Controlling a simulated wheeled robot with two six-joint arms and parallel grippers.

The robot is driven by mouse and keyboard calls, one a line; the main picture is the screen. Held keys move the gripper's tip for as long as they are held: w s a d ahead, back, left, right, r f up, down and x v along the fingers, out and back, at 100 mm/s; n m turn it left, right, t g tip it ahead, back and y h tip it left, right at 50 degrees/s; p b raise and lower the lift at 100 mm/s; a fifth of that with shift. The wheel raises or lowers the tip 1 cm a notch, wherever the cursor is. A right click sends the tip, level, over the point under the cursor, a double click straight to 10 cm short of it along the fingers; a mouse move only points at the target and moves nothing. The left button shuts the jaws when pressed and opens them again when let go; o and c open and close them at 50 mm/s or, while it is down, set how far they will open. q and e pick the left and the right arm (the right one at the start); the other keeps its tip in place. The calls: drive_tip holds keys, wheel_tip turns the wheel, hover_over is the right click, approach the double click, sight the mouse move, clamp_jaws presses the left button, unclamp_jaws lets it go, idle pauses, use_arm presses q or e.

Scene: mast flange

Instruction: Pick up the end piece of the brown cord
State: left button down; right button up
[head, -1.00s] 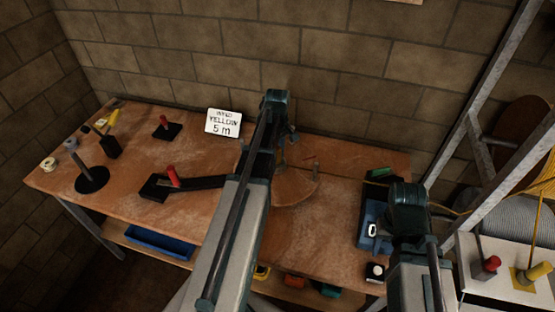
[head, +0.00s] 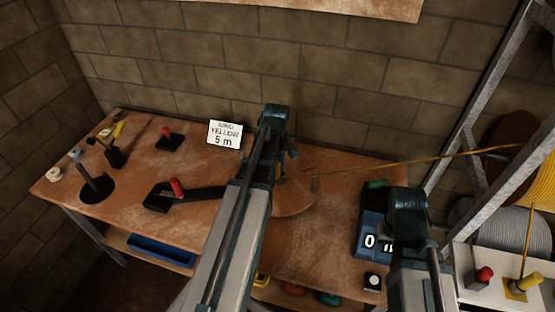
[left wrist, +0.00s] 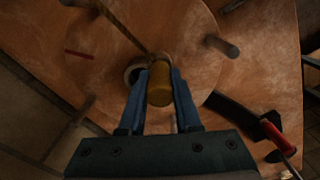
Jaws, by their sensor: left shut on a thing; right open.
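My left gripper (head: 285,160) is over the round wooden disc (head: 295,200) on the bench. In the left wrist view its blue fingers (left wrist: 158,82) are shut on a mustard-yellow, brownish cylindrical end piece (left wrist: 159,92), held above the disc. A cord of similar colour (left wrist: 122,24) runs from near that piece to the upper left. In the head view the cord (head: 400,163) stretches tight from the disc area to the spools at right. The piece itself is hidden there behind my arm. My right gripper (head: 408,200) is at lower right, its fingers hidden by its own wrist.
The disc carries upright pegs (left wrist: 222,45). A black crank with a red handle (head: 176,187) lies left of it. A blue counter (head: 372,235) stands beside my right arm. A white box (head: 500,285) holds red and yellow pieces below a yellow spool (head: 540,180). The sign (head: 225,134) reads yellow, 5 m.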

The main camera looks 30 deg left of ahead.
use_arm(q)
drive_tip(key=s+d, duration=0.4)
drive_tip(key=s, duration=0.6)
drive_tip(key=shift+d+r+p, duration=0.35)
drive_tip(key=shift+d, duration=0.05)
